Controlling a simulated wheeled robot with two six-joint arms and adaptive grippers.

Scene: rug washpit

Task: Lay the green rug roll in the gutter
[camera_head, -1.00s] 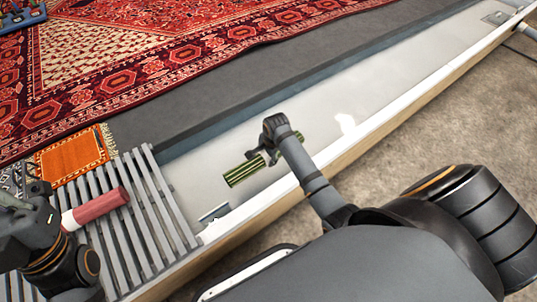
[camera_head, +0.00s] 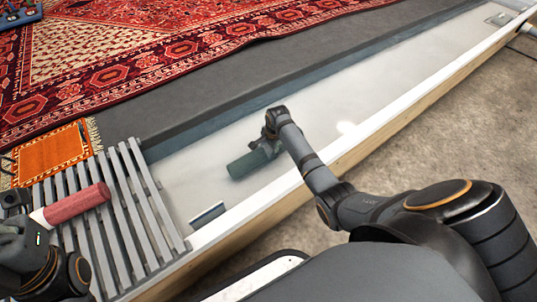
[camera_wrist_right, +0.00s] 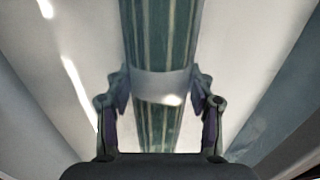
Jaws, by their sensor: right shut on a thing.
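The green rug roll (camera_head: 245,163) is inside the pale gutter (camera_head: 390,75), lying at a slant in the head view. It looks dull and dark there, as if seen through water; I cannot tell whether it rests on the gutter floor. My right gripper (camera_head: 270,143) reaches over the gutter's near wall and hides the roll's far end. In the right wrist view the striped green roll (camera_wrist_right: 160,35) runs between the fingers of my right gripper (camera_wrist_right: 160,88), shut around its pale band. My left gripper (camera_head: 18,215) is at the left edge beside a red roll; its jaws are unclear.
The red roll (camera_head: 78,204) with a pale end lies on a grey slatted rack (camera_head: 150,210) across the gutter's near end. A small plate (camera_head: 207,214) stands beside the rack.

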